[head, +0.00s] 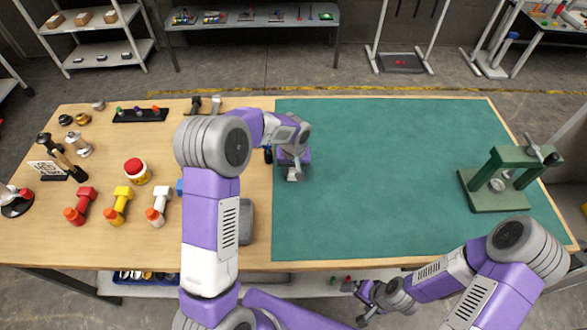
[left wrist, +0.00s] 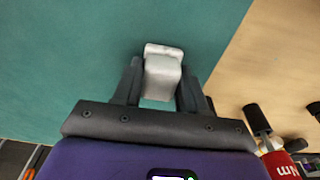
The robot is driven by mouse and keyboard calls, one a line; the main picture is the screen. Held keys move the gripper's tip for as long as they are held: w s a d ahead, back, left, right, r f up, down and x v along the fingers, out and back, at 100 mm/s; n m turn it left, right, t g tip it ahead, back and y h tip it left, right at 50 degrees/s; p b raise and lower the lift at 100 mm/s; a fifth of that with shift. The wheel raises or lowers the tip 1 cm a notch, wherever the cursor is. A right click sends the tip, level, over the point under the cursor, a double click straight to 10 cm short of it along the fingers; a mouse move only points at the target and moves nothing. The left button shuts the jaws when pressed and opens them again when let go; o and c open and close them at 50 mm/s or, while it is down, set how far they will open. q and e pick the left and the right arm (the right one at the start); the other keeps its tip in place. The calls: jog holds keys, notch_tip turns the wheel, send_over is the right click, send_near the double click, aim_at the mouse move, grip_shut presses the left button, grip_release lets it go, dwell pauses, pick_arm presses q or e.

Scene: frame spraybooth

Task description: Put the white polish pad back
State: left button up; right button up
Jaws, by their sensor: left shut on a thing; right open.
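The white polish pad (left wrist: 162,68), a small pale block-like piece, is between the fingers of my left gripper (left wrist: 160,95) in the left wrist view. My left gripper is shut on it, over the green mat. In the head view my left gripper (head: 292,172) is near the mat's left edge, with a small pale piece at its tip; my arm hides part of the table behind it. My right gripper (head: 366,302) is open and empty, in front of the table's near edge.
The green mat (head: 390,180) is mostly clear, with a green press (head: 500,195) at its right. Red (head: 81,205), yellow (head: 118,207) and white (head: 158,207) orange-tipped tools stand at left near a red-lidded jar (head: 136,171). A grey tray (head: 246,222) lies beside the mat.

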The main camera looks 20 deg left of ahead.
aim_at(294, 172)
pick_arm(q)
jog(key=shift+f, duration=0.15)
jog(key=o, duration=1)
jog(key=shift+r, duration=0.25)
jog(key=r, duration=0.4)
jog(key=s+r+p, duration=0.1)
jog(key=r, duration=0.3)
jog(key=r+p, duration=0.1)
jog(key=r, duration=0.2)
jog(key=shift+s+d+r, duration=0.15)
jog(key=shift+d+r, duration=0.15)
jog(key=shift+r, duration=0.1)
